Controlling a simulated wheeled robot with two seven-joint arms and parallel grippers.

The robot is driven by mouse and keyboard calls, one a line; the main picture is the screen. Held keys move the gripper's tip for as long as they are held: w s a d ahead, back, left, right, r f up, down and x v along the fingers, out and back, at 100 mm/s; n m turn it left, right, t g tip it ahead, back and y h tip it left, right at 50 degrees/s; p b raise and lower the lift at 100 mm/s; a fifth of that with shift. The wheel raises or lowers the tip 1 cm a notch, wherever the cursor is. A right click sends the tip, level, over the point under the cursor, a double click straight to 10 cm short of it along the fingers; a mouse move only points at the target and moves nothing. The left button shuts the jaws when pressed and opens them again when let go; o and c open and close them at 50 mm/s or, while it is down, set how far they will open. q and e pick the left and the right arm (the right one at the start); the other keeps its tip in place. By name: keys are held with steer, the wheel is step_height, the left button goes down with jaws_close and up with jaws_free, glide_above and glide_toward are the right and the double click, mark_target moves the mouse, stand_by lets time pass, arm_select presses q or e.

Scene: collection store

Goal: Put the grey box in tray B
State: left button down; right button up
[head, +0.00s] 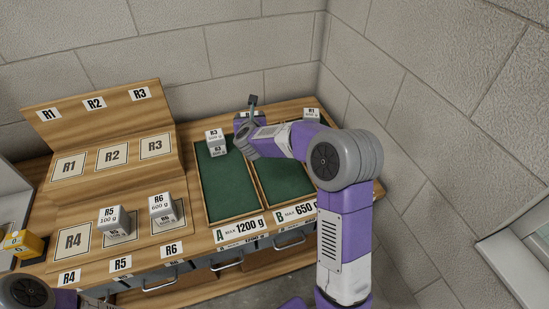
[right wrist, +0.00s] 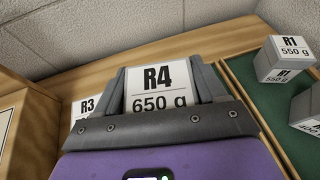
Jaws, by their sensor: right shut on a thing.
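My right gripper (right wrist: 162,90) is shut on a pale grey box labelled R4, 650 g (right wrist: 158,92), seen between its fingers in the right wrist view. In the head view my right gripper (head: 249,115) is near the far end of the trays, around the divider, and its arm hides most of the held box. Its height above the trays is unclear. Tray B (head: 262,222) is the right green-floored tray, marked max 650 g. An R1 box, 550 g (right wrist: 283,60), stands at its far end. My left gripper is out of view.
Tray A (head: 222,218), marked max 1200 g, holds an R3 box (head: 214,136) at its far left. R5 (head: 112,218) and R6 (head: 163,208) boxes stand on the left board, where the R4 spot (head: 73,241) is bare. A yellow object (head: 25,245) lies far left. Walls close the back and right.

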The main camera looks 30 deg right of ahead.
steer(key=w+d+r+m+g+h, duration=0.1)
steer(key=w+d+r+m+h, duration=0.15)
steer(key=d, duration=0.45)
steer(key=shift+y, duration=0.25)
steer(key=f+b, duration=0.1)
steer(key=f, duration=0.4)
steer(key=f+b, duration=0.2)
steer(key=f, duration=0.3)
steer(key=shift+w+d+f, duration=0.15)
steer(key=shift+d+f, duration=0.05)
steer(key=shift+r, duration=0.1)
steer(key=shift+b, duration=0.3)
steer(key=o, duration=0.8)
steer(key=shift+f, duration=0.25)
steer(key=o, duration=0.4)
steer(key=shift+o, duration=0.2)
steer(key=shift+r, duration=0.15)
